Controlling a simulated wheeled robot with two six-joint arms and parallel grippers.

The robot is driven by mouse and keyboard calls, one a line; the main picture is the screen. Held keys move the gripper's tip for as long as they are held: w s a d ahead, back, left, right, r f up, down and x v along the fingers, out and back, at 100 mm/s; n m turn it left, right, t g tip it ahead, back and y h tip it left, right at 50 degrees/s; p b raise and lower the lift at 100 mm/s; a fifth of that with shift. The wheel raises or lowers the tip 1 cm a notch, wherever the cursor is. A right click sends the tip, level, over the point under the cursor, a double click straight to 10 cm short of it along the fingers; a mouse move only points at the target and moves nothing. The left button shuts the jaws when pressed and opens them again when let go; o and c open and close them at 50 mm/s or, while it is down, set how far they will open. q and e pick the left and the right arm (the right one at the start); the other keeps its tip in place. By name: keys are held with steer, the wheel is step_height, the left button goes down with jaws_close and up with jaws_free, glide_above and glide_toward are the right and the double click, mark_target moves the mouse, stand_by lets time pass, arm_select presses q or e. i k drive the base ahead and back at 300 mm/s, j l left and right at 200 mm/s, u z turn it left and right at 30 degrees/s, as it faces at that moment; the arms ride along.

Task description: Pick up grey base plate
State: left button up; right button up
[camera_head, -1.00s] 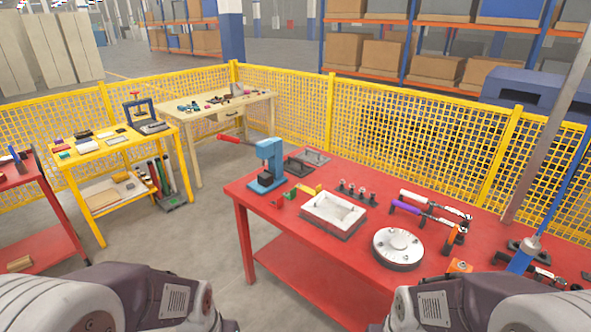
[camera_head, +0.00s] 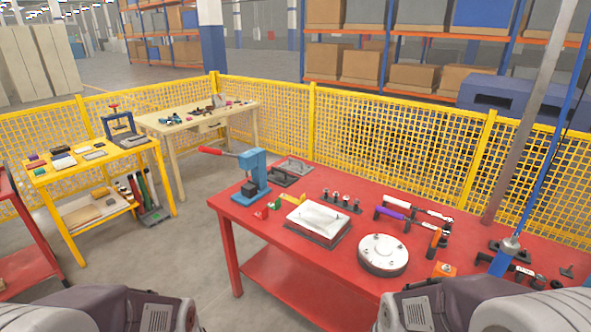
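Several grey, flat pieces show in the camera_head view, and I cannot tell for certain which is the grey base plate. A flat grey plate-like piece (camera_head: 293,166) lies at the back left of the red table (camera_head: 290,241), behind and right of a blue press (camera_head: 254,177). A pale rectangular block on a dark base (camera_head: 317,220) and a round pale disc (camera_head: 382,255) lie nearer on the same table. Both of my grippers are out of view; only parts of my arms show at the bottom corners. Nothing on the table is touched by a gripper in sight.
Purple- and white-handled tools (camera_head: 409,216) and dark fixtures (camera_head: 520,262) fill the table's right side. A yellow table (camera_head: 77,170) and a wooden table (camera_head: 160,129) stand at the left. A yellow mesh fence (camera_head: 380,143) runs behind. Open floor (camera_head: 190,240) lies left of the red table.

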mark_target(294, 166)
steer(key=i+j+u, duration=0.3)
steer(key=u, duration=0.15)
steer(key=i+j+u, duration=0.1)
steer(key=i+u, duration=1.05)
steer(key=i, duration=2)
steer(key=i+l+z, duration=0.1)
steer(key=i+z, duration=0.75)
steer(key=z, duration=0.15)
steer(key=i+j+z, duration=0.25)
steer(key=i+z, duration=0.25)
steer(key=i+l+z, duration=0.25)
steer(key=z, duration=0.15)
steer(key=i+l+z, duration=0.1)
steer(key=i+z, duration=1)
steer(key=k+j, duration=0.05)
